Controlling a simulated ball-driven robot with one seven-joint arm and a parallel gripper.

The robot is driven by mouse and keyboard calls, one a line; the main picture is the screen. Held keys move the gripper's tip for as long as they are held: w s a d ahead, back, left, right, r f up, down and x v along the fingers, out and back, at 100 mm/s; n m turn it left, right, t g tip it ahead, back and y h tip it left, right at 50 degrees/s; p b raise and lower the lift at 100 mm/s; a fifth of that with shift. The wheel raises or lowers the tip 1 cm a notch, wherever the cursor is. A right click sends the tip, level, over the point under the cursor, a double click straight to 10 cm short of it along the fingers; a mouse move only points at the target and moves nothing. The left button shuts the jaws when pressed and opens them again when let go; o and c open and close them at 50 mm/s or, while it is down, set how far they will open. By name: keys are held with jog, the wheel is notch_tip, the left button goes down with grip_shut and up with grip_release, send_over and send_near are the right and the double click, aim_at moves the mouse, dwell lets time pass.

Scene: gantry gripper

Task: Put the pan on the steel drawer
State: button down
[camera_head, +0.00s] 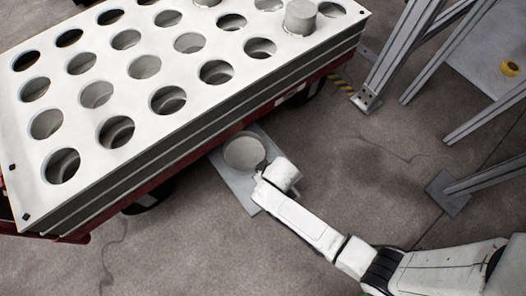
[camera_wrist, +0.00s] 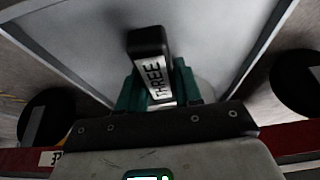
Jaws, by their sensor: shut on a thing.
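A round grey pan (camera_head: 243,152) shows in the head view over the steel drawer (camera_head: 233,184), a flat grey panel sticking out from under the big white rack. My gripper (camera_head: 265,170) is at the pan's lower right edge, its fingers mostly hidden by my wrist. In the wrist view my gripper's green fingers (camera_wrist: 160,88) are shut on the pan's black handle (camera_wrist: 149,40), labelled THREE. The pan's bowl is mostly hidden there. The grey drawer surface (camera_wrist: 225,35) lies beyond the handle. I cannot tell whether the pan touches the drawer or hangs above it.
The white rack (camera_head: 125,68) with several round holes stands on a red cart at upper left, close to my gripper. A cylinder (camera_head: 300,17) sits on its far end. Grey steel posts (camera_head: 400,50) stand at upper right. Floor (camera_head: 350,170) is clear between.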

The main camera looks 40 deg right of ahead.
jog(key=shift+w, duration=0.1)
jog(key=c, duration=0.8)
grip_release()
jog(key=shift+o, duration=0.2)
jog(key=s+d+r+g+p, duration=0.1)
jog(key=s+d+r+p, duration=0.1)
jog(key=s+r, duration=0.3)
jog(key=s+d+r+g+p, duration=0.1)
jog(key=s+r, duration=0.5)
jog(key=r, duration=0.7)
jog(key=s+d+r+g+p, duration=0.1)
jog(key=s+d+r+p, duration=0.2)
jog(key=r, duration=0.6)
jog(key=s+d, duration=0.1)
jog(key=s, duration=0.1)
jog(key=shift+s+d+p, duration=0.35)
jog(key=shift+d+p, duration=0.05)
